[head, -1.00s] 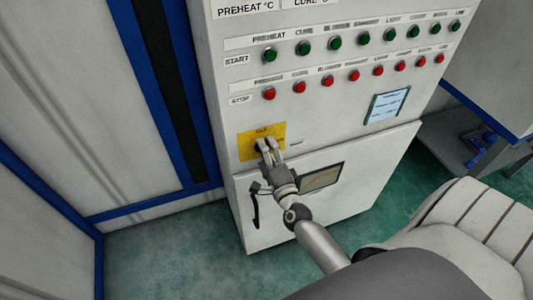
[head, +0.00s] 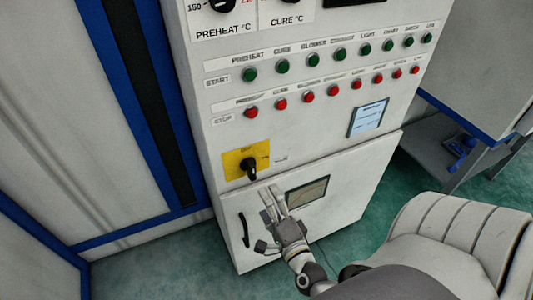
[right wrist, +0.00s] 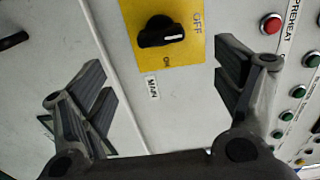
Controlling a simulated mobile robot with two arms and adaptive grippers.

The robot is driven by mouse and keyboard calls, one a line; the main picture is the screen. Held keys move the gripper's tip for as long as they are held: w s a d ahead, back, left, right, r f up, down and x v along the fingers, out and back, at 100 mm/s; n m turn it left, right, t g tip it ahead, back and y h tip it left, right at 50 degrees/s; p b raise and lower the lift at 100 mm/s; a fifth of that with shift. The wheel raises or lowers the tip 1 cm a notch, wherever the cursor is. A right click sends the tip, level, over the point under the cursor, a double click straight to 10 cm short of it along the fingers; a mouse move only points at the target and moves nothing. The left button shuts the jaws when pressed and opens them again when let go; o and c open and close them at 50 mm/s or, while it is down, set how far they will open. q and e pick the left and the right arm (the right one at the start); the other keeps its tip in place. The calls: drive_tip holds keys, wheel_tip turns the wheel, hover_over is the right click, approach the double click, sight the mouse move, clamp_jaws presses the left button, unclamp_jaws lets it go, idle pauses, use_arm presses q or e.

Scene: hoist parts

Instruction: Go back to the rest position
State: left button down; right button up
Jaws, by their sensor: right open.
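My right gripper (head: 273,203) is open and empty in the head view, just below and right of the black rotary switch (head: 251,167) and apart from it. The switch sits on a yellow plate (head: 234,161) on the cabinet front. In the right wrist view the open right gripper (right wrist: 166,68) shows its two fingers spread, with the switch (right wrist: 160,36) beyond them near the top. The switch's white mark points right in that view, toward the side with the OFF lettering. My left gripper is not in view.
The light grey control cabinet (head: 300,145) carries rows of green and red buttons above the switch. Its lower door has a black handle (head: 244,229) and a dark window (head: 307,192). A blue-edged panel stands left. Green floor (head: 150,265) is clear at lower left.

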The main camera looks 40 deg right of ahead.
idle(0.4)
drive_tip(key=s+a+f+n+g+y+b, duration=0.1)
drive_tip(key=s+a+f+n+g+y, duration=0.25)
drive_tip(key=f, duration=0.75)
drive_tip(key=s+a+f+n+g+b, duration=0.15)
drive_tip(key=s+f+n, duration=0.35)
drive_tip(key=f, duration=0.6)
drive_tip(key=s+a+f+n+g+y, duration=0.1)
drive_tip(key=s+a+f+n+g, duration=0.3)
drive_tip(key=f, duration=0.7)
drive_tip(key=s+d+f+n+g, duration=0.1)
drive_tip(key=s+f+n+g, duration=0.2)
drive_tip(key=s, duration=0.7)
drive_tip(key=s+d+f+n+g+b, duration=0.1)
drive_tip(key=s+f+n+g, duration=0.3)
drive_tip(key=s+f+n, duration=0.3)
drive_tip(key=s+f, duration=0.3)
drive_tip(key=f, duration=0.2)
drive_tip(key=shift+s+d+f+g, duration=0.15)
drive_tip(key=shift+d+f+g, duration=0.15)
drive_tip(key=shift+d, duration=0.1)
drive_tip(key=shift+n+h, duration=0.25)
